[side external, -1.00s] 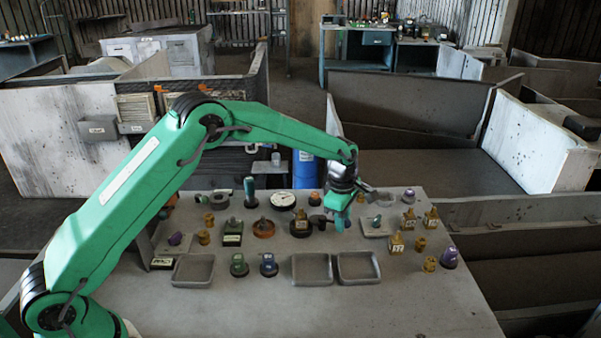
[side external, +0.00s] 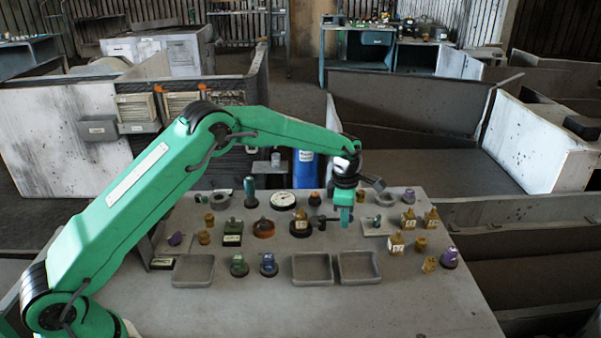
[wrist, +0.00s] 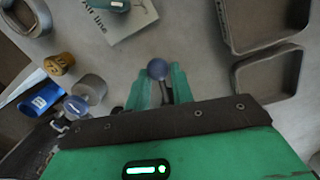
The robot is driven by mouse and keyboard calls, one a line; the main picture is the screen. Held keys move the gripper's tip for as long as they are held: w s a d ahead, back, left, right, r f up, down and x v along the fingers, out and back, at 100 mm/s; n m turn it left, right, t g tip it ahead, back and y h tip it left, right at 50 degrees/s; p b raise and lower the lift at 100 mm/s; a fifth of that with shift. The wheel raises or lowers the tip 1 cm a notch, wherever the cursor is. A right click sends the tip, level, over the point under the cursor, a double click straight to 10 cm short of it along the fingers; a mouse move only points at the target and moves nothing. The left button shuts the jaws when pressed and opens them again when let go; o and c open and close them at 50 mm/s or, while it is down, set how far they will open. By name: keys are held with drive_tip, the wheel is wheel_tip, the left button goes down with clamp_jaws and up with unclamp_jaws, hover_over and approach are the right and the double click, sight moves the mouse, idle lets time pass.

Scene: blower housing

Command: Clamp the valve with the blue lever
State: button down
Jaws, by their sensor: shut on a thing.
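My gripper (side external: 343,222) points down over the middle right of the grey table. In the wrist view its green fingers (wrist: 158,85) are closed around a small part with a round blue-grey top (wrist: 157,69). Its lower portion is hidden between the fingers, and I cannot tell from its shape whether it is the valve with the blue lever. In the side view the held part is too small to make out. A blue-topped part on a dark round base (side external: 269,265) stands apart, near the front trays, beside a similar green one (side external: 239,265).
Grey trays (side external: 312,281) sit in front. A dark round part (side external: 300,229) is close on the left, brass-coloured parts (side external: 396,243) on the right. The table's front is clear.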

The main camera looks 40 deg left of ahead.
drive_tip(key=shift+w+a+n, duration=0.25)
drive_tip(key=shift+w+n, duration=0.25)
drive_tip(key=shift+n, duration=0.5)
drive_tip(key=shift+r, duration=0.1)
drive_tip(key=c, duration=1.3)
unclamp_jaws()
drive_tip(key=shift+o, duration=0.2)
wheel_tip(320, 180, up, 8)
drive_tip(key=shift+s, duration=0.25)
drive_tip(key=shift+a, duration=0.1)
